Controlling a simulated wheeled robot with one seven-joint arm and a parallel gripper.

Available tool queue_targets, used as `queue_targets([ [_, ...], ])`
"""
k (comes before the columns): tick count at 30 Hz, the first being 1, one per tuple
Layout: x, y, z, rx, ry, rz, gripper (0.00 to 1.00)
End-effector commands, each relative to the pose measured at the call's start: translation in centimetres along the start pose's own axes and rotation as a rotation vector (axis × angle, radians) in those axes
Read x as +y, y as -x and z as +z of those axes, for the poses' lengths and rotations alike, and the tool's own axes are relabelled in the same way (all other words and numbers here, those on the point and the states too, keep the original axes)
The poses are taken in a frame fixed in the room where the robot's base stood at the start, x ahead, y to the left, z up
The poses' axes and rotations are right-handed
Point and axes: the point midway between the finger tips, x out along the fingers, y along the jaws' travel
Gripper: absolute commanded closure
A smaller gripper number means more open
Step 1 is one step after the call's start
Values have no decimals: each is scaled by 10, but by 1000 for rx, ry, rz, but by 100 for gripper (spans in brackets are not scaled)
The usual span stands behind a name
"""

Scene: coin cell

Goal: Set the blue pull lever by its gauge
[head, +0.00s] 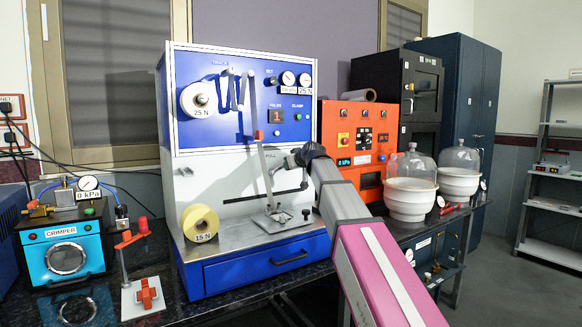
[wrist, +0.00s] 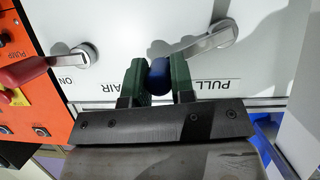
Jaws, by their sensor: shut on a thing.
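The blue knob of the pull lever (wrist: 158,75) sits between the green fingers of my gripper (wrist: 160,82), which is shut on it. Its metal arm (wrist: 200,43) runs up and right to a pivot above the PULL label on a white panel. In the head view my gripper (head: 307,156) is at the right side of the blue-and-white machine (head: 235,165) and hides the knob. Two small round gauges (head: 288,78) (head: 305,79) are at the machine's upper right, with a 25 N label under the right one. Their needles are too small to read.
A lever with a red handle (wrist: 25,72) is left of my gripper in the wrist view, near ON and AIR labels. An orange unit (head: 358,140) and glass domes (head: 410,165) stand to the right. A turquoise crimper (head: 65,250) and a red-handled stand (head: 143,292) are at left.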

Motion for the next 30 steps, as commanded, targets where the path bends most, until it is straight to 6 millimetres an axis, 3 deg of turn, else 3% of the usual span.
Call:
queue_targets([
  [1, 0, 0, 0, 2, -1, 0, 100],
  [2, 0, 0, 0, 2, -1, 0, 67],
  [3, 0, 0, 0, 2, -1, 0, 54],
  [4, 0, 0, 0, 2, -1, 0, 51],
  [16, 0, 10, 0, 1, -1, 0, 51],
  [30, -1, 90, 1, 2, -1, 1, 51],
])
